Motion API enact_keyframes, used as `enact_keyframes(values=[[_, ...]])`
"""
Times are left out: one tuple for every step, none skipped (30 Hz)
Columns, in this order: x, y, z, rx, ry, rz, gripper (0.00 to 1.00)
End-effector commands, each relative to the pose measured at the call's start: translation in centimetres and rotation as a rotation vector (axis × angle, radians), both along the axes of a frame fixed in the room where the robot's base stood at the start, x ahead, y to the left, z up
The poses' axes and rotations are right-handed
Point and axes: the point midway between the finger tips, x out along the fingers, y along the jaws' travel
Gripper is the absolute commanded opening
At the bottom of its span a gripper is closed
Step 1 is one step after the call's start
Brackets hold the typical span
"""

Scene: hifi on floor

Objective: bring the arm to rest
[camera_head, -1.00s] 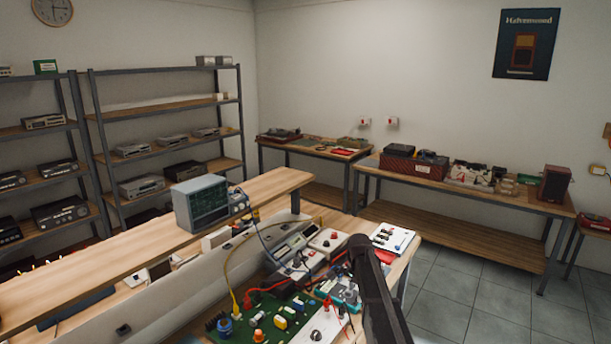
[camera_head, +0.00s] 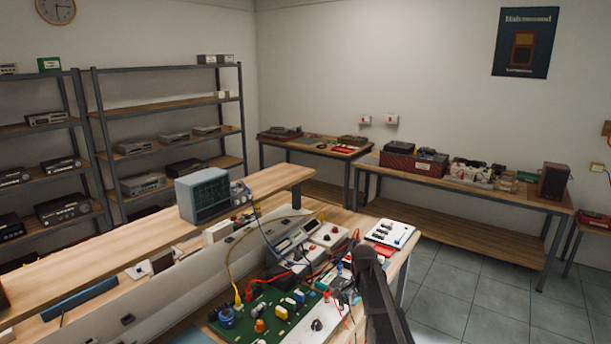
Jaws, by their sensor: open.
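A dark part of my arm (camera_head: 385,303) rises from the bottom edge, right of centre, in front of the workbench's right end. Its rounded top stands out against the bench top and the cables. I cannot make out any fingers on it, so my gripper does not show. No held object is visible.
The workbench carries a green circuit board (camera_head: 262,318), a grey oscilloscope (camera_head: 203,196) on its raised shelf, a white panel (camera_head: 390,235), instruments and loose cables close to my arm. A side bench (camera_head: 470,210) stands along the back wall. Tiled floor (camera_head: 470,285) at right is clear.

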Motion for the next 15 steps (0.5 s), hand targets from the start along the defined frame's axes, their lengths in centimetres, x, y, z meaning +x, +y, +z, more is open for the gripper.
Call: enact_keyframes(values=[[-1.5, 0.0, -0.5, 0.0, 0.0, 0.035, 0.72], [-2.0, 0.0, -0.6, 0.0, 0.0, 0.057, 0.72], [-3.1, 0.0, -0.9, 0.0, 0.0, 0.095, 0.72], [-3.8, -0.1, -1.0, 0.0, 0.0, 0.123, 0.72], [-4.7, -0.1, -1.3, 0.0, 0.0, 0.158, 0.72], [-6.0, -0.1, -1.6, 0.0, 0.0, 0.207, 0.72], [-7.0, -0.1, -1.8, 0.0, 0.0, 0.246, 0.72], [-8.1, -0.1, -2.1, 0.0, 0.0, 0.287, 0.72], [-9.4, -0.1, -2.4, 0.0, 0.0, 0.342, 0.72], [-10.5, -0.1, -2.7, 0.0, 0.0, 0.384, 0.72], [-11.5, -0.1, -2.9, 0.0, 0.0, 0.426, 0.72], [-12.8, -0.2, -3.2, 0.0, 0.0, 0.481, 0.72], [-13.8, -0.2, -3.5, 0.0, 0.0, 0.523, 0.72], [-14.8, -0.2, -3.7, 0.0, 0.0, 0.564, 0.72], [-16.0, -0.2, -4.0, 0.0, 0.0, 0.618, 0.72]])
